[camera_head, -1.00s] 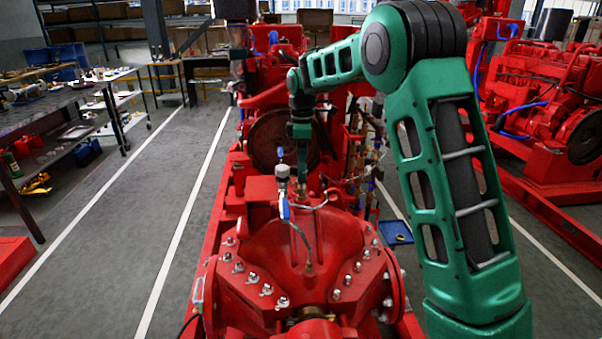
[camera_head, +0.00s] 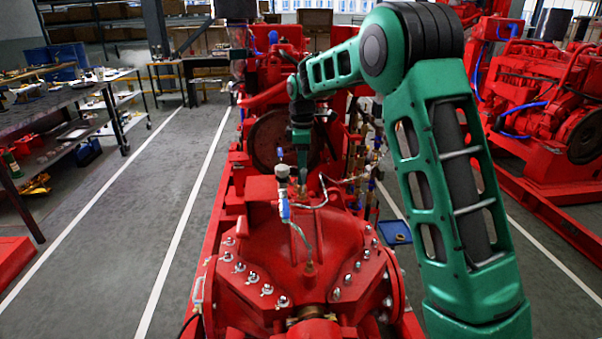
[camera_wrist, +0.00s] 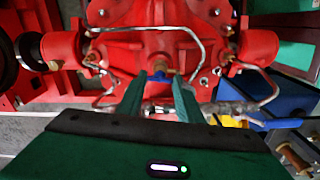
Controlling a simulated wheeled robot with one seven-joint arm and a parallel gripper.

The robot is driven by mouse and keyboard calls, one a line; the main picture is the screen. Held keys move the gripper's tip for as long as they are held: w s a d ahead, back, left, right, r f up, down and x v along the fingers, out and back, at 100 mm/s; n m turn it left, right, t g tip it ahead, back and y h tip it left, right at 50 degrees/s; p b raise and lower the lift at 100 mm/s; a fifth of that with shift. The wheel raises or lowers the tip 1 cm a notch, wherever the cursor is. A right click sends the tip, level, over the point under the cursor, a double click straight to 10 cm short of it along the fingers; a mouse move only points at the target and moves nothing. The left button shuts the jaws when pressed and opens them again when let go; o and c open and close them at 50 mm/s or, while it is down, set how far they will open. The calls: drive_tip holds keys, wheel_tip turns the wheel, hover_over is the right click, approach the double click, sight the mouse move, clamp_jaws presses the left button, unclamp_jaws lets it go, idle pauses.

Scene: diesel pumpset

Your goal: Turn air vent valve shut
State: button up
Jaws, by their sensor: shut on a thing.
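My gripper (camera_wrist: 160,88) reaches down over the red pump in the wrist view, its two green fingers on either side of a small brass and blue valve. The air vent valve (camera_wrist: 160,70) shows its blue part between the fingertips, which are shut on it. Its lower part is hidden by the fingers. In the head view my gripper (camera_head: 301,172) is small, beyond the top of the red pump casing (camera_head: 270,240). The valve there is too small and covered to make out.
A workbench (camera_head: 50,115) is at left. The floor aisle at left is clear.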

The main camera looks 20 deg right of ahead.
drive_tip(key=shift+w, duration=0.1)
drive_tip(key=m, duration=0.4)
drive_tip(key=shift+r, duration=0.1)
drive_tip(key=m, duration=0.3)
drive_tip(key=shift+m, duration=0.4)
drive_tip(key=m, duration=0.3)
drive_tip(key=shift+w+m, duration=0.1)
drive_tip(key=shift+m, duration=0.2)
drive_tip(key=m, duration=0.4)
drive_tip(key=shift+m, duration=0.3)
drive_tip(key=o, duration=1.1)
